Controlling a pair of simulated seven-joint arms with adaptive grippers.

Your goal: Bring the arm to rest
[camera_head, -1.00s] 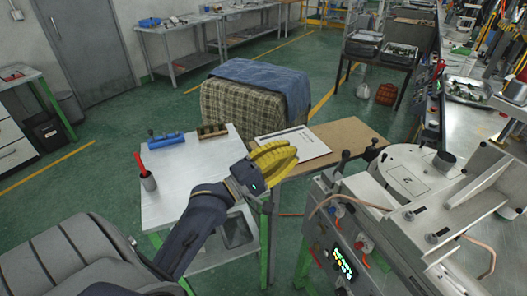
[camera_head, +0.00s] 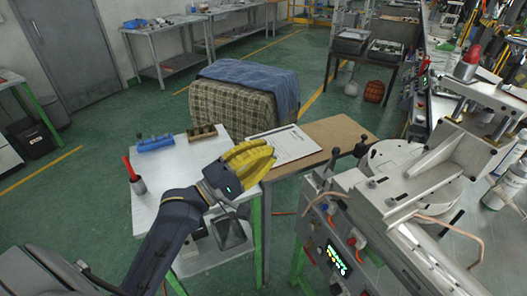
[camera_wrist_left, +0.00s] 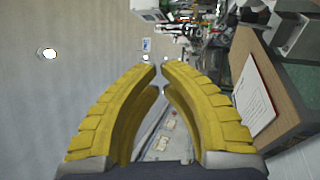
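My left gripper (camera_head: 272,156) has yellow ribbed fingers. In the head view it is above the right side of the white table, in front of the clipboard (camera_head: 284,146). In the left wrist view the fingers (camera_wrist_left: 160,66) curve inward and their tips nearly meet, with a thin gap. Nothing shows held between them. The gripper appears shut and empty. My left arm reaches up from the bottom left of the head view. My right gripper is in neither view.
The white table (camera_head: 170,190) holds a blue block (camera_head: 155,143), a dark green and brown holder (camera_head: 202,132) and a cup with a red-handled tool (camera_head: 137,184). A brown board (camera_head: 335,133) adjoins it. The injection machine (camera_head: 400,195) stands right. A cloth-covered box (camera_head: 240,100) stands behind.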

